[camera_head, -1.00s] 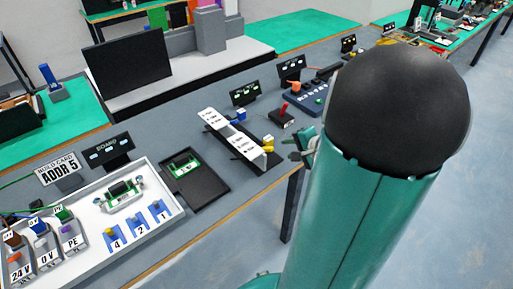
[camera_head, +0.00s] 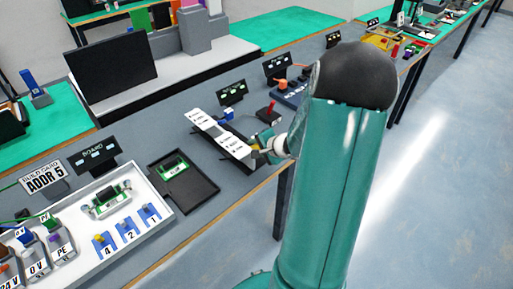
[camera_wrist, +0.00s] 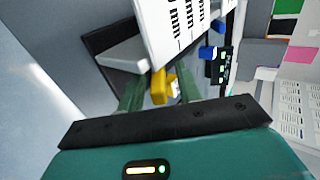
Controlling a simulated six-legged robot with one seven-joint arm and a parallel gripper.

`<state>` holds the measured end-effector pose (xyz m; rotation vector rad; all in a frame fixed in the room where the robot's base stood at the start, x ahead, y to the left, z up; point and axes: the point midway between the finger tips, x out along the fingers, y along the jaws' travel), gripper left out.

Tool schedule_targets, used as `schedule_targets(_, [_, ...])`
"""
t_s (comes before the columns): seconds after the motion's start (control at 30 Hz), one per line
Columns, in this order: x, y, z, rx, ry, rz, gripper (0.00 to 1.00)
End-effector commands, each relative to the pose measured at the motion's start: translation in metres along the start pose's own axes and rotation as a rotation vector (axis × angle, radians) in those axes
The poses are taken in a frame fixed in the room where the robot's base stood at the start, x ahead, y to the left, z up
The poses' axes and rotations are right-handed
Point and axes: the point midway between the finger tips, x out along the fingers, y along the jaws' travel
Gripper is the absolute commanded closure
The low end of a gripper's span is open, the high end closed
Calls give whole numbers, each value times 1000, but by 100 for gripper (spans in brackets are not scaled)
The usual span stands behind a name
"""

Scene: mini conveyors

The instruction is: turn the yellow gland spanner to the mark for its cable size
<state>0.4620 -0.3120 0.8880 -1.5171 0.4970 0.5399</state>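The yellow gland spanner (camera_wrist: 158,88) shows in the wrist view at the lower edge of a white panel (camera_wrist: 172,30) printed with "mm" sizes. My gripper (camera_wrist: 160,92) has one green finger on each side of the spanner, and the fingers look apart. I cannot see clear contact. In the head view my gripper (camera_head: 262,144) is at the near right end of the white panel (camera_head: 208,126); only a little yellow shows there. Which mark the spanner points to cannot be read.
A blue part (camera_head: 227,114) and a small black sign (camera_head: 232,92) stand behind the panel. A red-handled lever (camera_head: 269,113) is close beyond my gripper. A black tray (camera_head: 205,192) with a green board lies to the left. The bench's front edge is near.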

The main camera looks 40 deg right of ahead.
Motion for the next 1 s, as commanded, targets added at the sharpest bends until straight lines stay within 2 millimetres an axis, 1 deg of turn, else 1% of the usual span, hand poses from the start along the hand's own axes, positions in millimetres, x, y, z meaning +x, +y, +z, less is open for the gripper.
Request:
schedule_targets(0.27, [2, 0, 0, -1, 0, 0, 65])
schedule_targets(0.3, [2, 0, 0, -1, 0, 0, 73])
schedule_targets(0.43, [1, 0, 0, 0, 0, 0, 99])
schedule_targets(0.47, [1, 0, 0, 0, 0, 0, 100])
schedule_targets(0.8, [1, -1, 0, -1, 0, 6, 100])
schedule_targets(1.0, [2, -4, 1, -4, -1, 42, 100])
